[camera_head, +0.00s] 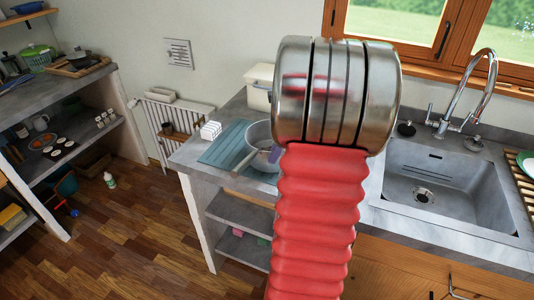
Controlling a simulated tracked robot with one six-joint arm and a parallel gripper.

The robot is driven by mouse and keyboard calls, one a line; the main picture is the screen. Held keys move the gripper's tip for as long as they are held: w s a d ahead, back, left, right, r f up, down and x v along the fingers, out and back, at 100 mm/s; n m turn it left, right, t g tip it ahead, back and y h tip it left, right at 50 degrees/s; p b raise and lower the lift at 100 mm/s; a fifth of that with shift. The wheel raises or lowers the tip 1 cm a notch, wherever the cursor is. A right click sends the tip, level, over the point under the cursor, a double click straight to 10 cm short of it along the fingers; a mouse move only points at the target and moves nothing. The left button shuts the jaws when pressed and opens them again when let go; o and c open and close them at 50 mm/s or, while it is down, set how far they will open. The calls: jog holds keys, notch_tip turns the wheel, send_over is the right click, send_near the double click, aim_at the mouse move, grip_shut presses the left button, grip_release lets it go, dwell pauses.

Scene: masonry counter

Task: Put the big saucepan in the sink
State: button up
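A metal saucepan (257,136) stands on the counter left of my arm, on or beside a blue-green mat (226,147). Its handle points to the lower left, and my arm hides its right part. I cannot tell its size against another pan. The grey sink (462,202) is set into the counter to the right of my arm, and its visible basin is empty. My gripper is not visible. My red arm with its metal joint fills the middle of the view and hides the counter between saucepan and sink.
A chrome tap (486,88) rises behind the sink. A white box (259,87) stands at the back of the counter. A wooden rack (527,163) lies right of the sink. Shelves with crockery stand far left, with open floor between.

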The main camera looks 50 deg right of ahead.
aim_at(262, 171)
jog(key=shift+x, duration=2.6)
jog(key=shift+w+a+r, duration=0.1)
jog(key=shift+w, duration=0.05)
grip_shut()
